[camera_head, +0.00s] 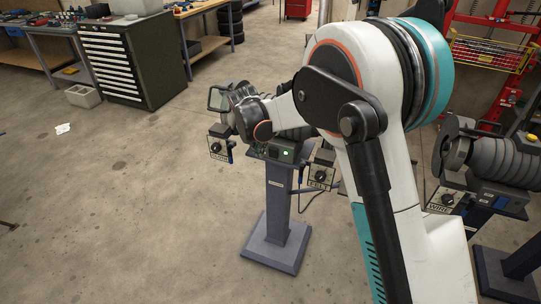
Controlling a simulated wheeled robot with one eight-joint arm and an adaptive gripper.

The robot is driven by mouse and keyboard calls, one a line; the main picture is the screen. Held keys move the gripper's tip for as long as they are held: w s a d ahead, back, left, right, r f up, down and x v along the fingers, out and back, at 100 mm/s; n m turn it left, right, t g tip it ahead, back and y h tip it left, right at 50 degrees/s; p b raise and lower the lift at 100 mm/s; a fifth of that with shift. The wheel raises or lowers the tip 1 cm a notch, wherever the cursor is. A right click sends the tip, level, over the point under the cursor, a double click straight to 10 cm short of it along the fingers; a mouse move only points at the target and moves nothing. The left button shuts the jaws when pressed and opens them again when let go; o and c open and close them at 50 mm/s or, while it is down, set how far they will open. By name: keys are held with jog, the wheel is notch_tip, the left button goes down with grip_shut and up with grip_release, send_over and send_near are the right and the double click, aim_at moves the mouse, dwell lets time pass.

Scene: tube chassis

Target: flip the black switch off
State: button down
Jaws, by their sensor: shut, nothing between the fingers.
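A bench grinder stands on a grey pedestal (278,205) in the middle. Its front control panel (287,153) carries a small lit green light. A small dark patch on the panel (273,150), left of the light, looks like the black switch; its position is too small to read. My arm reaches left over the grinder and hides much of it. My gripper (255,147) is small and dark against the grinder, low at the panel's left end. It is shut and holds nothing. I cannot tell whether its tips touch the switch.
Boxes with knobs hang on both sides of the pedestal, left (219,150) and right (319,178). A second grinder (490,160) stands at the right. A dark drawer cabinet (135,60) and workbenches are at the back left. The floor at the left is mostly clear.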

aim_at(270, 151)
jog(key=w+d+f+b, duration=0.1)
jog(key=w+f, duration=0.1)
jog(key=f, duration=0.1)
jog(key=w+f+b, duration=0.2)
jog(key=f, duration=0.1)
jog(key=w+d+f+b, duration=0.1)
jog(key=w+f, duration=0.1)
jog(key=w, duration=0.1)
jog(key=shift+w+d+f+b, duration=0.1)
jog(key=shift+d+f+b, duration=0.2)
jog(key=shift+f, duration=0.1)
jog(key=shift+w+d+r, duration=0.15)
jog(key=shift+w+r, duration=0.05)
jog(key=shift+w, duration=0.25)
